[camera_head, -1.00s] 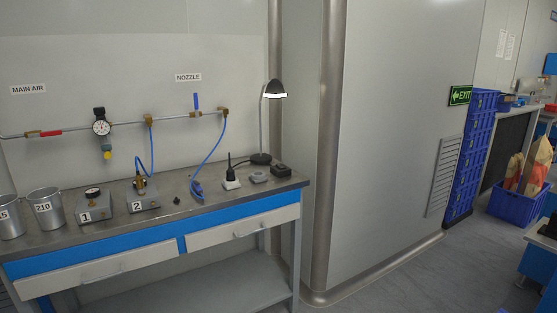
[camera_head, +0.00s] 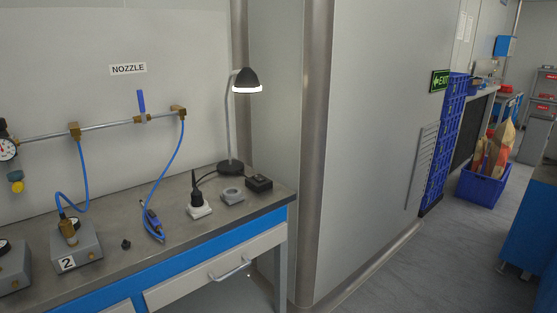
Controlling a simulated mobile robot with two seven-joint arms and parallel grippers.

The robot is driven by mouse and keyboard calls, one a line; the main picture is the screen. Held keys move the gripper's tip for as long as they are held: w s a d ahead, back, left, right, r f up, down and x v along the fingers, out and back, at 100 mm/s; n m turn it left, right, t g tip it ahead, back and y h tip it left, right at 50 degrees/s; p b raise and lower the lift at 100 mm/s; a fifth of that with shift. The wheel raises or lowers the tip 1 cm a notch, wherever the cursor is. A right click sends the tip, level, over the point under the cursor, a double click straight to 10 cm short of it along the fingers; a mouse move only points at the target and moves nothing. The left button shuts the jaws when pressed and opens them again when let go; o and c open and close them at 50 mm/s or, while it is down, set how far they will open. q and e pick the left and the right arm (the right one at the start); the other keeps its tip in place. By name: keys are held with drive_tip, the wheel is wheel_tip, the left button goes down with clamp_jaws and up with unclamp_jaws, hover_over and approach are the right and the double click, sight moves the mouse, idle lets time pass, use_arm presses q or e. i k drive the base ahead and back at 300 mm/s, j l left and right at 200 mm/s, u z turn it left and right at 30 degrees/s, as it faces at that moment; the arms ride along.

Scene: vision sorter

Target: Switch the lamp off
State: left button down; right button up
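A black desk lamp (camera_head: 246,80) stands at the back right of the workbench, and the underside of its head glows white, so it is lit. Its round black base (camera_head: 230,167) rests on the bench top. In front of the base are a white socket block (camera_head: 199,209) with a black plug upright in it, a small grey round-topped device (camera_head: 232,196) and a small black box (camera_head: 259,183). A dark cable runs from the plug toward the lamp base. Neither of my grippers is in view.
The workbench (camera_head: 120,260) has a grey top and blue front. Air pipes with blue hoses (camera_head: 172,160), a blue tool and gauge box 2 (camera_head: 78,248) occupy its left part. A wall corner with a metal column (camera_head: 316,150) stands right of it.

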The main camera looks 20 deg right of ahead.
sight(258, 178)
drive_tip(key=i+l+z, duration=0.1)
drive_tip(key=i+z, duration=0.5)
drive_tip(key=z, duration=0.2)
drive_tip(key=i+z, duration=0.35)
drive_tip(key=i+l+z, duration=0.1)
drive_tip(key=i+z, duration=0.15)
drive_tip(key=z, duration=0.2)
drive_tip(key=i+z, duration=0.55)
drive_tip(key=z, duration=0.3)
drive_tip(key=u, duration=1.4)
